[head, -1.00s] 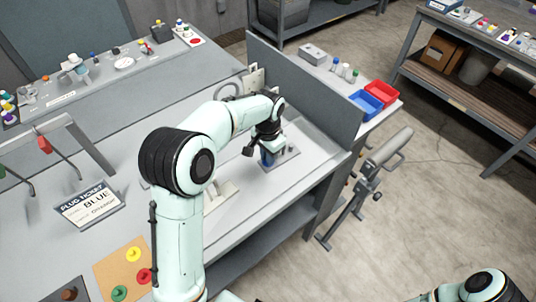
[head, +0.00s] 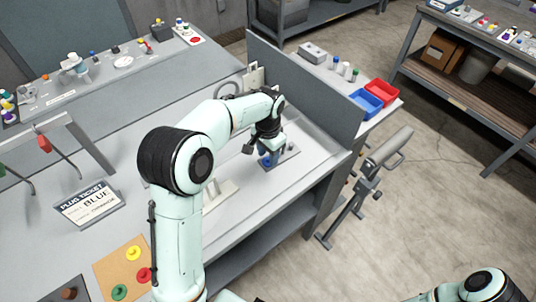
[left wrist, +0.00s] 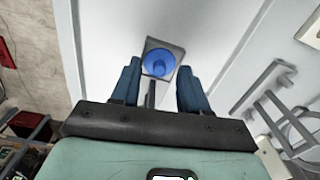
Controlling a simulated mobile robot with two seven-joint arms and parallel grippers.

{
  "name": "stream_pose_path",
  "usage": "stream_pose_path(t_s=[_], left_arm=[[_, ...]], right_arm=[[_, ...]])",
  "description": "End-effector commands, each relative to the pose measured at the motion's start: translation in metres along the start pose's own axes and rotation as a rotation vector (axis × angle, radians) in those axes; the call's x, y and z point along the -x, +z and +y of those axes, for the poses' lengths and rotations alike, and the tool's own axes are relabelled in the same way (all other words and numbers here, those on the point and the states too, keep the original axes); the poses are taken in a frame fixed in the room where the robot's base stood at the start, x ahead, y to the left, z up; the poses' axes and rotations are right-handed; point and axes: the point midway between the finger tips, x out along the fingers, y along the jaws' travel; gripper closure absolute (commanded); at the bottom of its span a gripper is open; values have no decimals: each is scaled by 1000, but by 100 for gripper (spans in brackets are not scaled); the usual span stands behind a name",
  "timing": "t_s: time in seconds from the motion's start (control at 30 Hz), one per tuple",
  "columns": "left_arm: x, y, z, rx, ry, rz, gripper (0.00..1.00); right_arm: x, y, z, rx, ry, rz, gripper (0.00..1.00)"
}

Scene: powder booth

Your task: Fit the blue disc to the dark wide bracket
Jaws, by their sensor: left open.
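The blue disc (left wrist: 158,62), with a raised round hub, lies over the dark grey plate of the wide bracket (left wrist: 176,50) in the left wrist view. It looks seated there, but the contact beneath is hidden. In the head view, the disc (head: 266,161) and bracket (head: 288,157) show partly under my left gripper (head: 259,152). In the left wrist view, the left gripper (left wrist: 158,72) is open, its two blue fingers apart, with the disc beyond the tips. My right gripper is out of view.
A tan board (head: 119,271) holds yellow, red and green discs. A ticket stand (head: 88,205) reads BLUE. A tall grey panel (head: 310,95) stands behind the bracket. Blue (head: 365,102) and red (head: 382,92) bins lie beyond it. The bench front right is clear.

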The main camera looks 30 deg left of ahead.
Motion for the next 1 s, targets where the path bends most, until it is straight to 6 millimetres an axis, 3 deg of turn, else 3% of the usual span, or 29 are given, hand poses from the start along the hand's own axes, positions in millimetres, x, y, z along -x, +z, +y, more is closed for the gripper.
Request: stream_pose_path(t_s=[0.3, 0.5, 0.7, 1.0], left_arm=[[72, -2, 0, -1, -2, 8, 55], [108, -2, 0, 0, -2, 5, 55], [124, -1, 0, -1, 0, 2, 55], [125, 0, 0, -1, 0, 0, 55]], right_arm=[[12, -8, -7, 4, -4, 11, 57], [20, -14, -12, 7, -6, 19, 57], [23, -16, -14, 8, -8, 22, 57], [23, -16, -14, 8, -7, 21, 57]])
